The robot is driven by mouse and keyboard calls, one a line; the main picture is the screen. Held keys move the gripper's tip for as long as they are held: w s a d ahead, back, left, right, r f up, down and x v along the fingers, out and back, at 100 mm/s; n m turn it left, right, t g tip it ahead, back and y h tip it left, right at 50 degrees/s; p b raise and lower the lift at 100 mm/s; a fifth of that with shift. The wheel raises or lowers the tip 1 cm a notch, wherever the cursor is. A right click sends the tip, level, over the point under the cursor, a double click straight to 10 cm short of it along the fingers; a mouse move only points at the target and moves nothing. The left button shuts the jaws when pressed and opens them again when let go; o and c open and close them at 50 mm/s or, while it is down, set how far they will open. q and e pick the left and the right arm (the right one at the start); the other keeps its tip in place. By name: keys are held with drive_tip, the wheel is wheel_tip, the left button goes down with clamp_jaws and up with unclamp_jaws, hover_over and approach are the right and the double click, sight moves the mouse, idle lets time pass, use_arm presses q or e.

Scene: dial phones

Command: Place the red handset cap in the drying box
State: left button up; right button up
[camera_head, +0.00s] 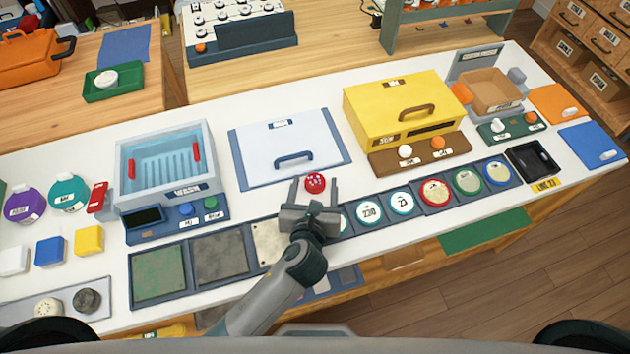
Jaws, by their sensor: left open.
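A small round red cap (315,182) with white marks on top lies at the front edge of the pale panel. My left gripper (314,192) is open, its two fingers on either side of the cap; I cannot tell whether they touch it. The gripper body hides part of the dial row below. A yellow box (384,103) with a brown handle on top and a dark front slot stands to the right, seemingly shut; it may be the drying box, but its label is too small to read. My right gripper is not in view.
A blue-white wash basin (160,165) stands left of the pale panel (262,160), which has a blue handle. A row of round dials (435,193) and square pads (158,275) runs along the front.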

sight(315, 187)
use_arm(q)
drive_tip(key=c, duration=1.2)
drive_tip(key=shift+c, duration=0.2)
drive_tip(key=shift+r, duration=0.1)
drive_tip(key=shift+r, duration=0.6)
wheel_tip(315, 187, up, 3)
drive_tip(key=shift+f, duration=0.2)
drive_tip(key=s+d+r+b, duration=0.2)
drive_tip(key=s+d+r, duration=0.5)
drive_tip(key=d, duration=0.2)
drive_tip(key=shift+s, duration=0.15)
